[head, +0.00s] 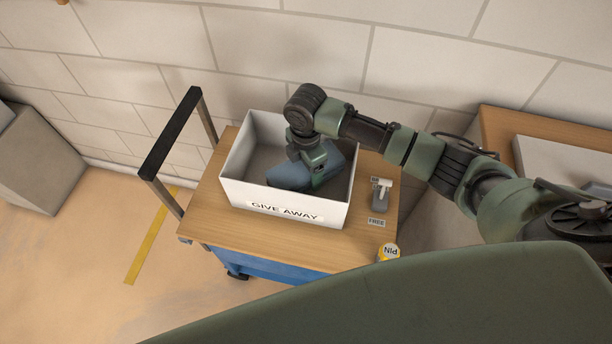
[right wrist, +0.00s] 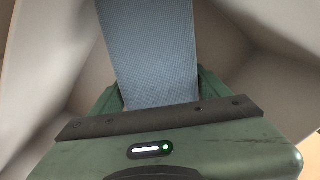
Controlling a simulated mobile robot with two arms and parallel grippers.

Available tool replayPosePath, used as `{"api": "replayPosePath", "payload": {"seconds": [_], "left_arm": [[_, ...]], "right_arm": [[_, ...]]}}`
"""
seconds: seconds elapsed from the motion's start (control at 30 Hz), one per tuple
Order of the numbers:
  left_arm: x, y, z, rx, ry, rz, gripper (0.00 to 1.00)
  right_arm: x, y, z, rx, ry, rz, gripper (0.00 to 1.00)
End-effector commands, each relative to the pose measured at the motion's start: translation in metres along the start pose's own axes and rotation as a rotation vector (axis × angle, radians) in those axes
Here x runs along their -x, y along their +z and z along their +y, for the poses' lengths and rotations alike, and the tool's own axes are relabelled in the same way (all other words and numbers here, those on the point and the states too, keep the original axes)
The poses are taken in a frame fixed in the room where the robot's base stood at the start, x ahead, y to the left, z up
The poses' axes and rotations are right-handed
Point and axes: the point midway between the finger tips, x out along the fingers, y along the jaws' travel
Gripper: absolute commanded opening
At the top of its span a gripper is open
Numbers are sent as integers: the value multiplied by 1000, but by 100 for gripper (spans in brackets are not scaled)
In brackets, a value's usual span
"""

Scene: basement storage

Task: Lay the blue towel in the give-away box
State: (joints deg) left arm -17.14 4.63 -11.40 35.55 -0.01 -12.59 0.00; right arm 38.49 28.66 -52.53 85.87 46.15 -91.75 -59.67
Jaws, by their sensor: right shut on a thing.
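The white give-away box (head: 285,205) stands on a wooden-topped cart and has "GIVE AWAY" on its front wall. My right gripper (head: 318,178) reaches down into the box and is shut on the blue towel (head: 288,176). The towel lies within the box walls in the head view; I cannot tell whether it touches the box floor. In the right wrist view the towel (right wrist: 150,50) extends away from between the green fingers, with pale box walls around it. My left gripper is not in view.
The cart's black handle (head: 170,134) rises at the left. A block wall stands close behind.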

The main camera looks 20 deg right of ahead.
Motion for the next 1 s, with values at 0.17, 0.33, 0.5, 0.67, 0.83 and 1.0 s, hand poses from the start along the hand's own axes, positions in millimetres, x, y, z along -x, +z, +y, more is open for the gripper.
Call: {"api": "replayPosePath", "payload": {"seconds": [0.17,0.33,0.5,0.67,0.83,1.0], "left_arm": [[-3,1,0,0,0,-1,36],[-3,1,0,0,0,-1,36],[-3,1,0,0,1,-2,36],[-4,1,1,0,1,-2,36],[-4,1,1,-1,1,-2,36],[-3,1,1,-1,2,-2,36]], "right_arm": [[-29,-1,-1,-1,-3,0,25],[-33,0,0,0,1,0,25],[-34,0,0,0,0,0,25],[-36,0,0,0,-1,0,99],[-36,0,0,0,-1,0,99],[-33,0,0,0,0,0,99]]}}
